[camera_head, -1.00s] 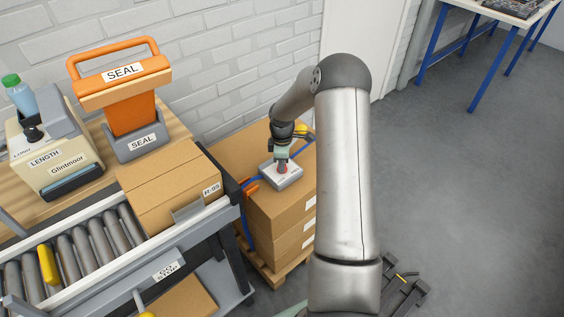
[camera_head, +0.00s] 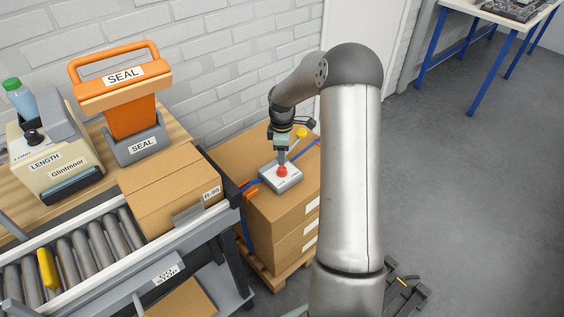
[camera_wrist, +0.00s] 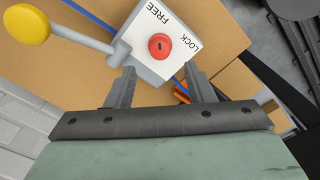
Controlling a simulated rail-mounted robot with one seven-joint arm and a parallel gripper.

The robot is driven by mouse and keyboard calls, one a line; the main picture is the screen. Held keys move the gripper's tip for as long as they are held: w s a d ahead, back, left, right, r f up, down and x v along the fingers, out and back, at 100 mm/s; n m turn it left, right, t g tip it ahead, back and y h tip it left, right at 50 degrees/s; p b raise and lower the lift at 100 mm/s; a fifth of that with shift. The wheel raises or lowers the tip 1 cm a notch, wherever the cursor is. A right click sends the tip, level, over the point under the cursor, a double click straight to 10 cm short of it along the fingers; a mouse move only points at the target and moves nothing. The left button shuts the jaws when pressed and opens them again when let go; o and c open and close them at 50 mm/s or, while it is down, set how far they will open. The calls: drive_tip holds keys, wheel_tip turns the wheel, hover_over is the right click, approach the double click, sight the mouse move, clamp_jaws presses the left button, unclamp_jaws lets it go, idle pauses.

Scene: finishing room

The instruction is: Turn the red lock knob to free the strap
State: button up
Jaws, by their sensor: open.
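The red lock knob (camera_head: 282,172) sits on a light grey buckle box (camera_head: 267,178) on top of the carton stack. In the wrist view the knob (camera_wrist: 160,46) lies between the printed words FREE and LOCK, with a small dark mark on its top. A grey lever with a yellow ball (camera_wrist: 27,24) extends from the box. The blue strap (camera_head: 246,226) runs over the cartons and down their side. My gripper (camera_wrist: 160,72) is open and empty, just above the knob and not around it. Its fingertips point toward the box.
The carton stack (camera_head: 270,212) stands on a wooden pallet beside a roller conveyor with a carton (camera_head: 160,205). An orange SEAL device (camera_head: 130,115) and a Glintmoor LENGTH machine (camera_head: 50,150) stand behind the conveyor. A white brick wall is behind; floor at right is open.

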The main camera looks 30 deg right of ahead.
wheel_tip(320, 180, up, 11)
drive_tip(key=shift+f, duration=0.15)
idle(0.4)
drive_tip(key=s+a+r+m+p, duration=0.3)
drive_tip(key=s+a+r+m, duration=0.1)
drive_tip(key=s+a+r, duration=0.7)
drive_tip(key=s+a+m+p, duration=0.1)
drive_tip(key=s+a+m, duration=0.2)
drive_tip(key=s, duration=0.7)
drive_tip(key=s+a+m+p, duration=0.1)
drive_tip(key=s+a+m, duration=0.2)
drive_tip(key=s, duration=0.8)
drive_tip(key=shift+s+a+m, duration=0.15)
drive_tip(key=shift+a+m, duration=0.1)
drive_tip(key=shift+m, duration=0.65)
